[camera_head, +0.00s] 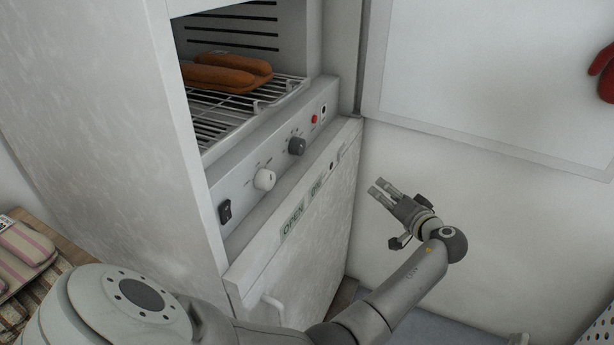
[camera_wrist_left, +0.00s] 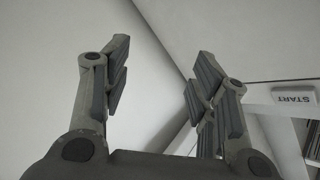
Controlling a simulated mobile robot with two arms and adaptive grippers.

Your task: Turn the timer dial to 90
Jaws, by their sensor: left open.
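A sloped grey control panel on the white cabinet carries two dials, a white dial (camera_head: 265,179) and a dark grey dial (camera_head: 297,146). Their markings are too small to read, so I cannot tell which is the timer. My left gripper (camera_head: 378,187) is open and empty, to the right of the panel and apart from it, with its fingers pointing left. In the left wrist view its two fingers (camera_wrist_left: 160,62) stand apart with nothing between them. Neither dial can be made out in that view. My right gripper is not in view.
The panel also has a black rocker switch (camera_head: 225,211) and a red button (camera_head: 314,119). Sausage-like items (camera_head: 228,76) lie on a wire rack (camera_head: 215,128) above it. A cabinet door (camera_head: 310,235) with an OPEN label is below. A START label (camera_wrist_left: 294,98) shows in the wrist view.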

